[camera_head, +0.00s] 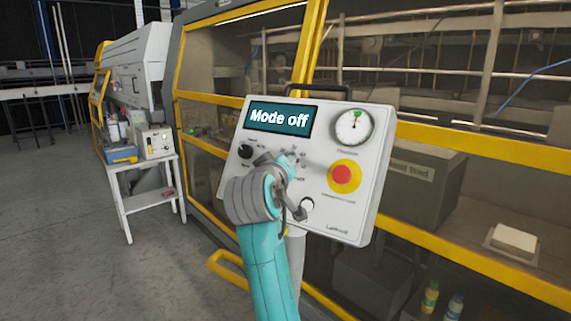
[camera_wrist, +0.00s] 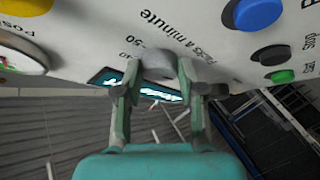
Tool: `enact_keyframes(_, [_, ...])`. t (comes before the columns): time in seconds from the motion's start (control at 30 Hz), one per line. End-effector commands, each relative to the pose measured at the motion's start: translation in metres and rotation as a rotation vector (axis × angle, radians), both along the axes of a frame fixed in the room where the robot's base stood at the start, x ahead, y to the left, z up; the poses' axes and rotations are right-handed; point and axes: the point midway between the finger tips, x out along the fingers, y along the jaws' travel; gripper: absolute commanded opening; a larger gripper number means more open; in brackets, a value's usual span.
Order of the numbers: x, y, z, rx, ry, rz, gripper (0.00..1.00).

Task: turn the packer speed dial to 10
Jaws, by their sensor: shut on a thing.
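The white control panel (camera_head: 350,215) faces me in the head view, tilted, with a display (camera_head: 282,120) reading "Mode off". In the wrist view the grey speed dial (camera_wrist: 158,64) sits on the panel below the print "a minute", with scale numbers beside it that look like 50 and 40. My gripper (camera_wrist: 157,78) has one finger on each side of the dial and is shut on it. In the head view my gripper (camera_head: 284,166) is at the panel's left middle and hides the dial. I cannot read the dial's pointer.
A red and yellow emergency stop (camera_head: 344,177), a round gauge (camera_head: 353,128) and a black knob (camera_head: 245,151) are on the panel. The wrist view shows a blue button (camera_wrist: 258,14) and a green button (camera_wrist: 282,76). A yellow-framed machine stands behind; a white side table (camera_head: 146,198) stands left.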

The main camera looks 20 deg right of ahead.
Motion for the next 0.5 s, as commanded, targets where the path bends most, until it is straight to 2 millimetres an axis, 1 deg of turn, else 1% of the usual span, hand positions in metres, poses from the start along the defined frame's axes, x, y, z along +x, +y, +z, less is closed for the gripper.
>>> enact_keyframes(0.03, [0.0003,0.0004,-0.0005,-0.001,0.001,0.001,0.05])
enact_keyframes(0.07, [0.0003,0.0004,-0.0005,-0.001,0.001,0.001,0.42])
enact_keyframes(0.1, [0.0003,0.0004,-0.0005,-0.001,0.001,0.001,0.52])
enact_keyframes(0.13, [0.0003,0.0004,-0.0004,-0.001,0.001,0.001,0.6])
enact_keyframes(0.17, [0.0002,0.0003,-0.0005,-0.001,0.001,0.001,0.65])
enact_keyframes(0.5, [-0.0014,0.0012,0.0,0.0,0.0,0.0,0.65])
